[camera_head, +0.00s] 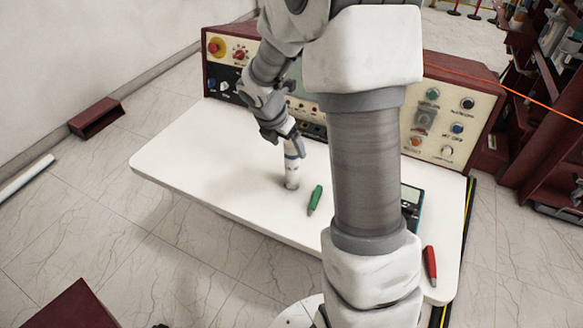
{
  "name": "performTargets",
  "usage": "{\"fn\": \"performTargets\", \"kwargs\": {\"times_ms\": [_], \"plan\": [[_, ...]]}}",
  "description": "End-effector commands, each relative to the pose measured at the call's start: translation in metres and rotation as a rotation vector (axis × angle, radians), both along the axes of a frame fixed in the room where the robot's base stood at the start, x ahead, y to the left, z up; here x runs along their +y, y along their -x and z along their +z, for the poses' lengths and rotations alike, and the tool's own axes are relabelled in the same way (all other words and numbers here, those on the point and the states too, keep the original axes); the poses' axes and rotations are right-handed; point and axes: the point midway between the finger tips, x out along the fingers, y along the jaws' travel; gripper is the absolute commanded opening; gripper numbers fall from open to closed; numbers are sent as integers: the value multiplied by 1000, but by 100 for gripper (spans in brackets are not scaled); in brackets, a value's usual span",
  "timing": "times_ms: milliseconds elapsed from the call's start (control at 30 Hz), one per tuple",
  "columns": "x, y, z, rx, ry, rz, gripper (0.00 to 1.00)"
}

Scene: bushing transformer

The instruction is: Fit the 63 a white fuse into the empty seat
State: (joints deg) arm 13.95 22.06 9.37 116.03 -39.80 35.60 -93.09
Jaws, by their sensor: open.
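A white cylinder (292,169), which looks like the white fuse, stands roughly upright on the white table (185,160), left of the middle. It has a grey lower end and a bluish band near its top; any "63 A" marking is too small to read. My gripper (289,140) is open and points down at the cylinder's upper end. I cannot tell whether its fingers touch the cylinder. I cannot make out an empty seat; my arm hides part of the panel and the table's middle.
A green tool (315,199) lies just right of the cylinder. A red tool (430,265) and a dark meter (411,207) lie at the right. A control panel (451,125) stands along the back edge. The table's left part is clear.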

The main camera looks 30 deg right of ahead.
Motion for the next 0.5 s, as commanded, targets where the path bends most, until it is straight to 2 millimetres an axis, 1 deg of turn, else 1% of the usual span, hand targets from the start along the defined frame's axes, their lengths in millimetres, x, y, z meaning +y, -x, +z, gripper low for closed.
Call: {"fn": "performTargets", "kwargs": {"times_ms": [33,267,333,500], "plan": [[-2,-1,-8,1,0,0,92],[-6,-4,-18,-1,0,0,92],[-8,-5,-24,0,0,0,92],[-14,-9,-50,1,-1,-1,92]]}}
